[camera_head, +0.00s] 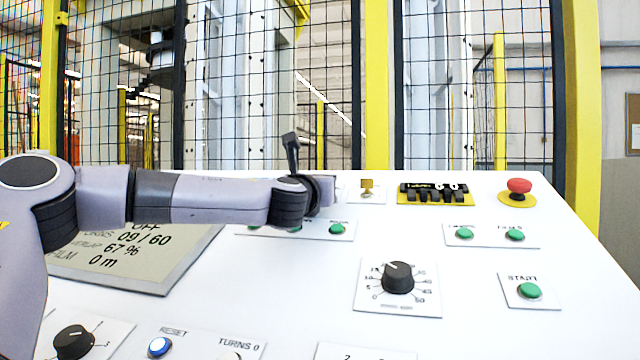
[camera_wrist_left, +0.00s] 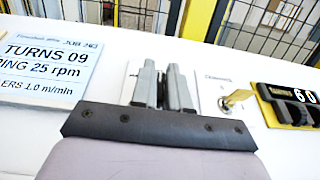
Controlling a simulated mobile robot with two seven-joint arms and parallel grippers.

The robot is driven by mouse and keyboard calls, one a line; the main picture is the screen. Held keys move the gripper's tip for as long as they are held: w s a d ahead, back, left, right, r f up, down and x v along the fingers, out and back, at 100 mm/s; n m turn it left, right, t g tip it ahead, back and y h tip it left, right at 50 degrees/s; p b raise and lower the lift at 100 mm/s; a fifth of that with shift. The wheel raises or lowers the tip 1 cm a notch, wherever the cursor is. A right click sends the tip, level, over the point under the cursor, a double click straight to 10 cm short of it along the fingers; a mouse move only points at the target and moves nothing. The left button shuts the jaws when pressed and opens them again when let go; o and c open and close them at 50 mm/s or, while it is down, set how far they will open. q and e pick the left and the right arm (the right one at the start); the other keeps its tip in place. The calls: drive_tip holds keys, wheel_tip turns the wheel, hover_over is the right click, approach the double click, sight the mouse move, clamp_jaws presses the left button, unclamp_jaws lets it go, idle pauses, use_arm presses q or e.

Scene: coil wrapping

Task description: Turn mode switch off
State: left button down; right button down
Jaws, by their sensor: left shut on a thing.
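My left arm reaches in from the left over the white control panel. Its gripper (camera_head: 324,188) is low at the panel's back edge, left of a brass key switch (camera_head: 367,187). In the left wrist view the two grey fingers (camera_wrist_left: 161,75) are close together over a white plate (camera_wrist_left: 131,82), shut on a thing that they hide. From its place this looks like the mode switch, but its knob and position cannot be seen. The brass key (camera_wrist_left: 236,98) is just right of the fingers, apart from them. My right gripper is not in view.
A black counter on a yellow plate (camera_head: 436,197) and a red emergency button (camera_head: 519,187) are to the right. Green buttons (camera_head: 337,229) and a black dial (camera_head: 397,279) are nearer. A display (camera_head: 150,265) lies left, partly under my arm. A mesh fence stands behind.

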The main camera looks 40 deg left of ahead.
use_arm(q)
drive_tip(key=shift+y, duration=0.3)
drive_tip(key=c, duration=1.2)
unclamp_jaws()
drive_tip(key=shift+b+v, duration=0.35)
drive_tip(key=shift+v, duration=3.2)
drive_tip(key=shift+r, duration=0.1)
